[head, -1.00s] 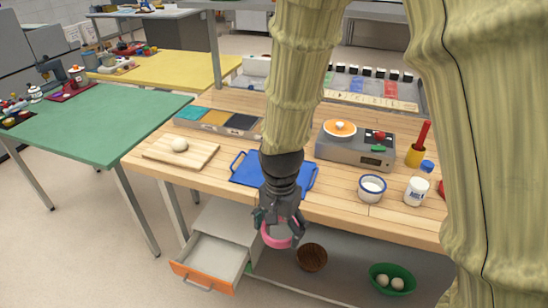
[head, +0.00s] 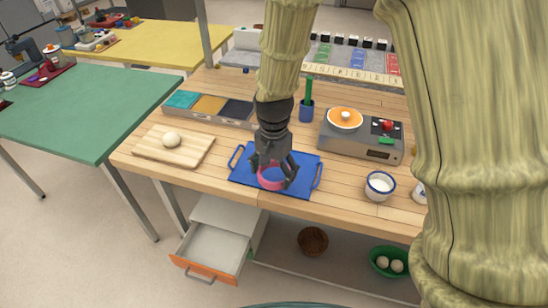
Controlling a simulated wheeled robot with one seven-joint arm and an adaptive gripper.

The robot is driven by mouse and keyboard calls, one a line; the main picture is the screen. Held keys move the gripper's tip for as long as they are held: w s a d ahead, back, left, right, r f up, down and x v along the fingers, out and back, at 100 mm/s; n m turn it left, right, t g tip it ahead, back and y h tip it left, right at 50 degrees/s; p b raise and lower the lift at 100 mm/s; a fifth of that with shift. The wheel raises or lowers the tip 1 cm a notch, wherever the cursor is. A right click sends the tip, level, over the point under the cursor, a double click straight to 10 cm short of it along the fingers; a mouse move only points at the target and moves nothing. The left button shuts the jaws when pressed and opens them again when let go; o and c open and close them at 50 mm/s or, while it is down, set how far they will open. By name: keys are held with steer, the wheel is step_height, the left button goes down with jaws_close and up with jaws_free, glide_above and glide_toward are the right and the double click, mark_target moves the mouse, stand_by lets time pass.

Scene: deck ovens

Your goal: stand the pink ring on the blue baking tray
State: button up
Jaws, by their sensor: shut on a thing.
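The pink ring (head: 268,184) is in my gripper (head: 275,176), whose fingers are shut on it. In the head view the ring lies in front of the blue baking tray (head: 305,184), over its front middle part. I cannot tell whether the ring touches the tray or hangs just above it. The tray lies on the wooden table near its front edge, with a handle at its left and right ends. My gripper and wrist hide the middle of the tray.
A cutting board (head: 148,152) with a pale ball stands left of the tray. A scale-like grey appliance (head: 340,138) with an orange-lidded pan and a white cup (head: 379,187) stand to the right. Below is an open drawer (head: 214,247) with an orange front.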

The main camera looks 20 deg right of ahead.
steer(key=p, duration=0.2)
glide_above(275, 169)
steer(key=shift+w+f, duration=0.1)
steer(key=shift+f, duration=0.6)
steer(key=shift+f+p, duration=0.65)
steer(key=shift+f, duration=0.65)
steer(key=shift+f, duration=0.15)
steer(key=o, duration=1)
steer(key=shift+r+b, duration=1.6)
steer(key=shift+r, duration=4.55)
